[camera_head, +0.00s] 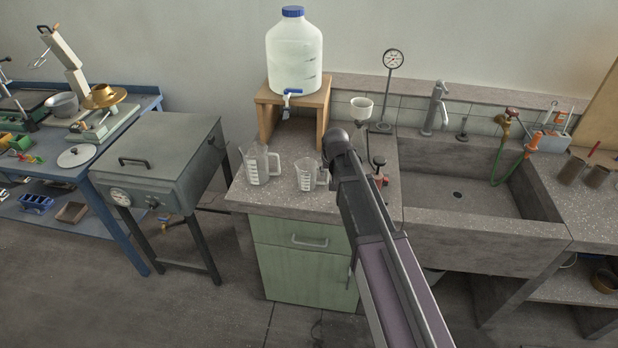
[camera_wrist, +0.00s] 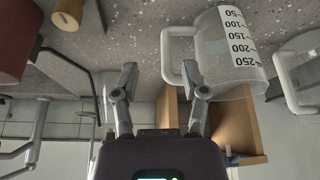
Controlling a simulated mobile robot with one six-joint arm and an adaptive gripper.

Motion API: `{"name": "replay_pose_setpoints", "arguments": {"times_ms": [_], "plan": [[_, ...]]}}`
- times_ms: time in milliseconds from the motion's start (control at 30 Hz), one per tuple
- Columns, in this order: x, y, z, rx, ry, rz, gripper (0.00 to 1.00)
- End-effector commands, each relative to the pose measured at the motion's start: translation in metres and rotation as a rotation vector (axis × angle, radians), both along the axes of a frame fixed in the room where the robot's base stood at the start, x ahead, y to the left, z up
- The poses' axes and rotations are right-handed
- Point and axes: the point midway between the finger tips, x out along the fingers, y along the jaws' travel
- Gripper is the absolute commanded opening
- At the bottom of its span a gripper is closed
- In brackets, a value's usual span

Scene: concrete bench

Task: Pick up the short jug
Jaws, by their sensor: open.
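The short jug (camera_head: 306,175) is a clear measuring jug on the speckled counter, with its handle on the right. In the wrist view, which looks upside down, the short jug (camera_wrist: 210,50) is at upper right, with printed graduations and its handle to the left. A larger clear jug (camera_head: 261,166) stands left of it; part of this larger jug (camera_wrist: 300,75) shows at the right edge of the wrist view. My gripper (camera_wrist: 160,78) is open and empty. Its right finger overlaps the handle area in the picture; I see no grip. My arm hides the fingers in the head view.
A wooden stand (camera_head: 265,97) carries a large water container (camera_head: 294,56) behind the jugs. A funnel (camera_head: 361,107), a dial gauge on a stand (camera_head: 393,60) and a red-knobbed item (camera_head: 380,172) are nearby. The sink (camera_head: 470,185) is to the right.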

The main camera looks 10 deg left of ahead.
Motion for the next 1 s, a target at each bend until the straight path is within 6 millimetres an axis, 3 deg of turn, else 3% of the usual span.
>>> {"name": "replay_pose_setpoints", "arguments": {"times_ms": [267,733,1000], "plan": [[0.003,0.002,-0.008,0.000,0.000,0.000,0.57],[0.018,0.009,-0.042,-0.001,0.000,0.000,0.57],[0.021,0.010,-0.048,0.000,0.000,-0.001,0.57]]}}
